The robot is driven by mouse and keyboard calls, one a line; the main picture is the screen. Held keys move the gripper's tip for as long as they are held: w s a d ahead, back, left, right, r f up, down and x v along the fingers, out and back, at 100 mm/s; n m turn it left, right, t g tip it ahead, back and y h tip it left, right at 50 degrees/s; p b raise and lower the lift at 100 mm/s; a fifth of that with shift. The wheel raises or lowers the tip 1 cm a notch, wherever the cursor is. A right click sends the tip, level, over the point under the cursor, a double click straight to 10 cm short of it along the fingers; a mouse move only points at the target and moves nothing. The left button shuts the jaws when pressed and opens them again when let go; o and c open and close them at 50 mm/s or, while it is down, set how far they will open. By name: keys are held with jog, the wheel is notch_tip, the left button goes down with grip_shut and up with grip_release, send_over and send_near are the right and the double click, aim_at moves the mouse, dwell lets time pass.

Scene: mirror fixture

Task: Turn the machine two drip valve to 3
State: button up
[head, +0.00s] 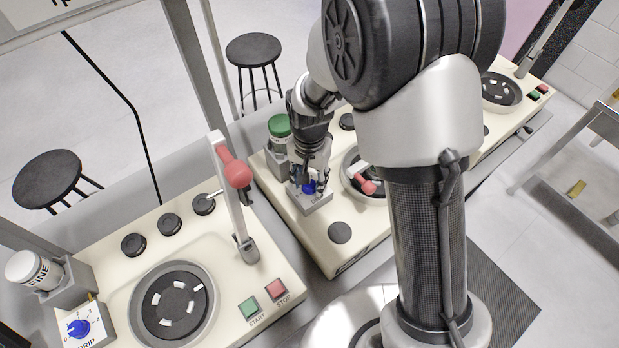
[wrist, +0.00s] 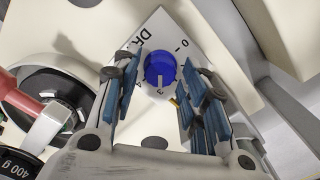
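The blue drip valve knob (wrist: 160,70) sits on a white plate (wrist: 150,35) marked with "DR" and numbers, part of the middle machine (head: 290,215). The knob's white pointer line faces the bottom of the wrist view, toward a small numeral that I cannot read surely. My gripper (wrist: 158,98) is open, with its blue-padded fingers on either side of the knob and a visible gap to each side. In the head view my gripper (head: 309,178) is low over the plate, and the knob (head: 308,187) shows partly between the fingers.
A green-lidded jar (head: 279,126) stands close behind my gripper. A red-handled lever (head: 366,186) lies over the round tray to the right. The left machine (head: 110,270) has its own blue drip knob (head: 78,328) and an upright red-knobbed lever (head: 236,175).

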jog(key=shift+o, duration=0.5)
notch_tip(320, 180, up, 12)
dwell(0.3)
dwell(0.4)
jog(key=s+d+r+n+t, duration=0.2)
jog(key=s+d+r, duration=0.6)
jog(key=s+r, duration=0.15)
jog(key=s+d+r+n+t, duration=0.1)
jog(key=s+d, duration=0.1)
jog(key=s, duration=0.3)
jog(key=s+d+n+t+b, duration=0.1)
jog(key=s+d, duration=0.1)
jog(key=s, duration=0.3)
jog(key=shift+s+d+r+n+t, duration=0.2)
jog(key=shift+d+r+n+t, duration=0.1)
jog(key=shift+r+n, duration=0.1)
